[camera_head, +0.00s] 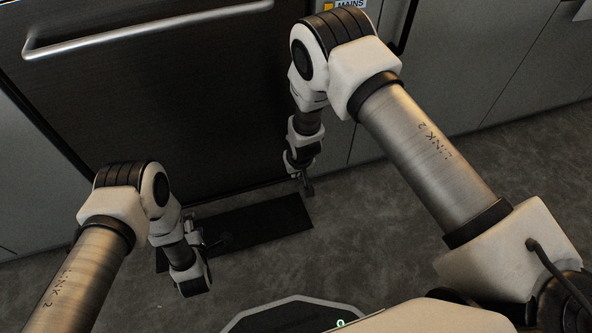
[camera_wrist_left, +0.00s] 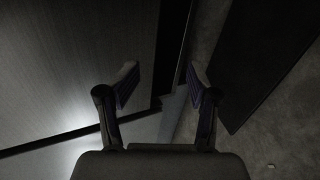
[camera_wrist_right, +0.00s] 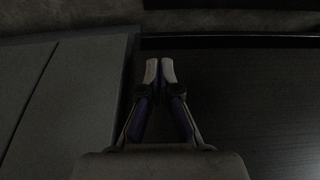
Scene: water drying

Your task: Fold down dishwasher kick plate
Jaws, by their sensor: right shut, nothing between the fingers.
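The kick plate is a long dark panel (camera_head: 262,222) lying flat or nearly flat on the floor in front of the dishwasher (camera_head: 150,110). It also shows as a dark panel (camera_wrist_left: 262,50) at the right of the left wrist view. My left gripper (camera_head: 198,236) is over the plate's left part in the head view, partly hidden by its own wrist; the left wrist view shows its fingers (camera_wrist_left: 160,88) apart and empty. My right gripper (camera_wrist_right: 159,68) is shut and empty, close to the lower right edge of the dishwasher door; the head view shows it (camera_head: 304,182) beyond the plate's right end.
The dishwasher's bar handle (camera_head: 150,32) runs across the upper door. Grey cabinet fronts (camera_head: 450,70) stand to the right. A yellow and white MAINS label (camera_head: 345,5) is at the top. Grey floor (camera_head: 380,230) is clear right of the plate.

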